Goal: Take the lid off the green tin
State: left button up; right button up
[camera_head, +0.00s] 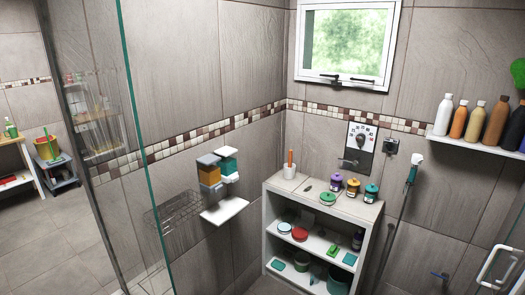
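A round green tin or lid (328,198) lies on top of the white shelf unit (350,208), near its front edge. Neither of my grippers is in view.
Small jars with purple (336,182), orange (353,187) and teal (371,193) lids stand at the unit's right. A white cup (289,171) holds an orange stick. A shower hose (396,220) hangs to the right. A glass panel (140,120) stands left.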

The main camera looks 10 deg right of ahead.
aim_at(327, 196)
jog(key=i+l+z, duration=0.1)
jog(key=i+l, duration=0.55)
jog(key=i, duration=0.25)
jog(key=l+z, duration=0.05)
